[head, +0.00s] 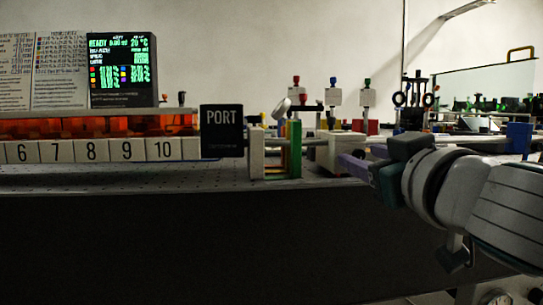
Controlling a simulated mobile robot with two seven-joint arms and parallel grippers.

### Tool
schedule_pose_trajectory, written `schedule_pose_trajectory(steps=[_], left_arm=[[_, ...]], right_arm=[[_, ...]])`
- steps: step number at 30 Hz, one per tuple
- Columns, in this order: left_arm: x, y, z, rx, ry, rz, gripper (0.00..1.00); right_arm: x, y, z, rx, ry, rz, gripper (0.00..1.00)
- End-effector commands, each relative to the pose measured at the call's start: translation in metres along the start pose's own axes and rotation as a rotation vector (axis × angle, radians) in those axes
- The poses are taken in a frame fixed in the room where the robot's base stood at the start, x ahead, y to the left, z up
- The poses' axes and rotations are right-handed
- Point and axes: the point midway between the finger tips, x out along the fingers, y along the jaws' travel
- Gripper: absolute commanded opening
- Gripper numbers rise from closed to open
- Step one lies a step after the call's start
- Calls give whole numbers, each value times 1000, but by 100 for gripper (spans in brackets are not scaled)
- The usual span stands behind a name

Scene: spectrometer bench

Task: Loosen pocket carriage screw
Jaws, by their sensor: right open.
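My right arm comes in from the right, and its right gripper (358,166) points left, in front of the bench near its front edge. The gripper is open, and I see nothing between its fingers. Left of its fingertips is a small white block assembly (336,152) on the bench. Further left stand upright green and yellow plates (294,150) beside a white block (257,153). I cannot tell for sure which part is the pocket carriage or its screw. My left gripper is not in view.
A black box marked PORT (222,131) stands at the end of a numbered white rail (92,150) with orange sections behind it. A lit screen (123,70) stands at the back left. Posts with coloured knobs (333,97) rise behind the gripper. The dark bench front (180,245) is clear.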

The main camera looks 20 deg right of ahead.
Motion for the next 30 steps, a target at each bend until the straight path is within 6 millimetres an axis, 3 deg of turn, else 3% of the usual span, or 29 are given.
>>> schedule_pose_trajectory(steps=[7,20,30], left_arm=[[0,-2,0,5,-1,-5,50],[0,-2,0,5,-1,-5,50],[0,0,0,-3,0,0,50]], right_arm=[[0,0,0,0,0,-1,49],[0,0,0,0,0,-1,1],[0,0,0,0,0,-1,0]])
